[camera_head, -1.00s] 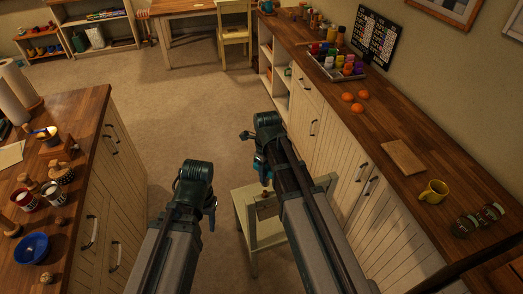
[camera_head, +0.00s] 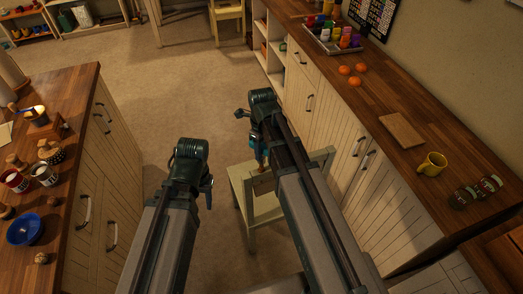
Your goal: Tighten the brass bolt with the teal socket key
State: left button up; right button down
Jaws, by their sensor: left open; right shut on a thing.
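My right gripper (camera_head: 257,141) hangs from the end of its arm in mid-view, seen from above and partly hidden by the arm. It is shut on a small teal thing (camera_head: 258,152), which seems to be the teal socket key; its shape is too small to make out. My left gripper (camera_head: 208,192) points down at the end of its arm, left of the right one and apart from it. It is open, with nothing visible in it. I cannot make out the brass bolt.
A pale chair (camera_head: 262,206) stands below and beyond my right arm. A wooden-topped island (camera_head: 82,93) with a blue bowl (camera_head: 25,229) is at left.

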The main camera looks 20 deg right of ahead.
jog(key=shift+f+b, duration=0.35)
jog(key=shift+f, duration=0.35)
jog(key=shift+f+b, duration=1.6)
dwell(2.8)
jog(key=c, duration=1.2)
grip_release()
grip_shut()
jog(key=shift+m, duration=1.4)
